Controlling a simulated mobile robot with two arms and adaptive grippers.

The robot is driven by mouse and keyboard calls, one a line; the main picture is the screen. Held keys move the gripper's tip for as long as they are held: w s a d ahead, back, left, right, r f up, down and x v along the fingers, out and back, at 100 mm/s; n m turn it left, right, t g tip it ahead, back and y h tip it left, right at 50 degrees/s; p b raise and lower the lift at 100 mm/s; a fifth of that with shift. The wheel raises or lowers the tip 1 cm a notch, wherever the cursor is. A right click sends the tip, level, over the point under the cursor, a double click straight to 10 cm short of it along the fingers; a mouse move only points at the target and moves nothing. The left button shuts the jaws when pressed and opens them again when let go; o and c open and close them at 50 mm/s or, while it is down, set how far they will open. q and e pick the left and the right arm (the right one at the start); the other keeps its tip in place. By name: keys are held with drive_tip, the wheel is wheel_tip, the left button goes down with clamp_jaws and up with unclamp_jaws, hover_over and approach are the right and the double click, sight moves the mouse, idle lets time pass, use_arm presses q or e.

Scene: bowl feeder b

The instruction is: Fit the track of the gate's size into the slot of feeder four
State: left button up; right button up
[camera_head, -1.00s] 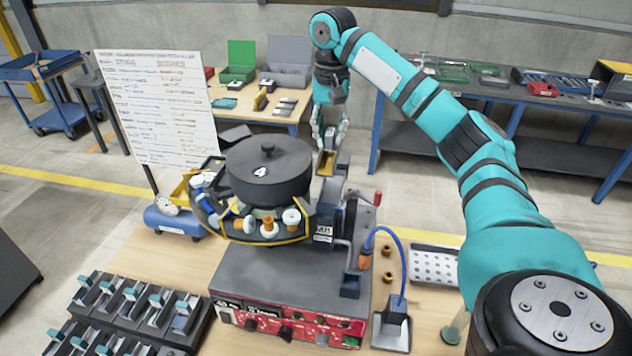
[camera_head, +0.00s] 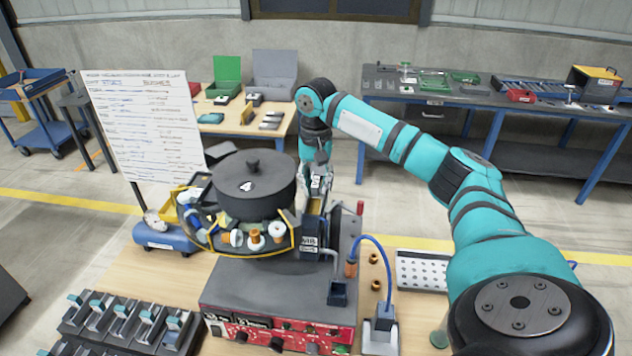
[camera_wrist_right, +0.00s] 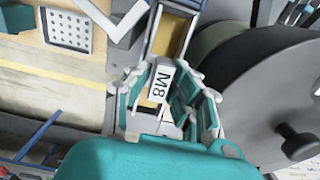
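Feeder four is the dark round bowl (camera_head: 252,185) marked "4" on a grey base unit with a red control panel. My right gripper (camera_head: 317,182) is at the bowl's right side, pointing down, its fingers closed around the labelled end of a track (camera_head: 314,206). In the right wrist view the track (camera_wrist_right: 167,35) is a grey-walled channel with a tan floor, and its end block reads "M8" between the fingers. The track is beside the dark gate block (camera_head: 309,243), whose small label I cannot read surely. The slot is hidden; I cannot tell whether the track is seated.
A rack of several tracks (camera_head: 130,318) stands at front left. A whiteboard (camera_head: 146,125) is behind the feeder at left. A blue hose (camera_head: 380,262), brass fittings (camera_head: 375,285) and a perforated tray (camera_head: 421,269) lie to the right. A red-tipped lever (camera_head: 360,208) stands close by the track.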

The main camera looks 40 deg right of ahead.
sight(316, 179)
drive_tip(key=o, duration=0.3)
drive_tip(key=shift+d+f, duration=0.1)
drive_tip(key=shift+f, duration=0.15)
use_arm(q)
drive_tip(key=shift+s, duration=0.75)
drive_tip(key=shift+w+f, duration=0.1)
drive_tip(key=shift+w, duration=0.05)
use_arm(e)
drive_tip(key=shift+r, duration=0.15)
drive_tip(key=shift+w+r, duration=0.15)
drive_tip(key=shift+r, duration=0.1)
wheel_tip(316, 179, up, 5)
drive_tip(key=shift+d+f+b, duration=0.1)
drive_tip(key=shift+f+b, duration=0.05)
drive_tip(key=shift+b, duration=1)
wheel_tip(316, 179, up, 5)
drive_tip(key=shift+r+p, duration=0.2)
drive_tip(key=shift+p, duration=0.4)
use_arm(q)
drive_tip(key=shift+w+d+f, duration=0.1)
drive_tip(key=shift+w+f, duration=0.2)
use_arm(e)
drive_tip(key=shift+r, duration=0.7)
use_arm(q)
drive_tip(key=shift+s, duration=0.15)
use_arm(e)
drive_tip(key=shift+f, duration=0.1)
